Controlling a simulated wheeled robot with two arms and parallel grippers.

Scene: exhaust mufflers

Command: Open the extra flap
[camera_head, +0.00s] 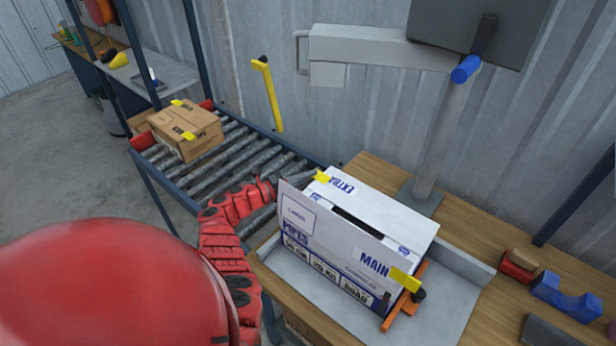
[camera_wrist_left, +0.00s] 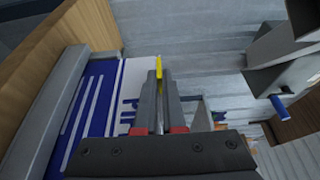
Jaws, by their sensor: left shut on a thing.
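A white box (camera_head: 335,268) with blue print stands in a grey tray (camera_head: 455,259) on the wooden bench. The extra flap (camera_head: 370,196), marked EXTRA, is on the far side of its top, with a yellow tab (camera_head: 322,177) at its left end. A dark gap runs along the top beside it. A MAIN label shows near a second yellow tab (camera_head: 405,278) at the right end. My left gripper (camera_head: 309,179) is at the box's far left corner, its fingers shut on the extra flap's yellow tab, which shows between the fingertips in the left wrist view (camera_wrist_left: 159,66). My right gripper is out of view.
An orange clamp-like part (camera_head: 404,305) with a dark knob is by the box's right end. A brown carton (camera_head: 186,132) is on the roller conveyor (camera_head: 225,158). A grey post with a blue handle (camera_head: 466,69) rises behind the box. Blue blocks (camera_head: 567,299) lie at right.

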